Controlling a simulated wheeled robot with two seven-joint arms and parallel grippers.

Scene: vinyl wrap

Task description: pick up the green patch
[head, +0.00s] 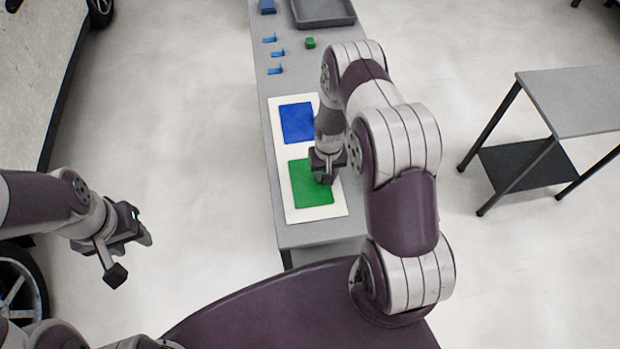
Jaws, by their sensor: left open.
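The green patch (308,192) lies flat on the near half of a white board (291,206) on the long grey table. A blue patch (296,123) lies on the far half of the same board. My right gripper (325,179) points down over the upper right part of the green patch and hides some of it. Its fingertips are small and dark, and I cannot tell whether they touch the patch or whether they are apart. My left gripper (131,254) is open and empty, over the floor left of the table.
Several small blue pieces (276,53), a small green block (310,42) and a grey tray (323,12) are farther along the table. A grey side table (575,100) with a dark lower shelf stands at right. Open floor lies between.

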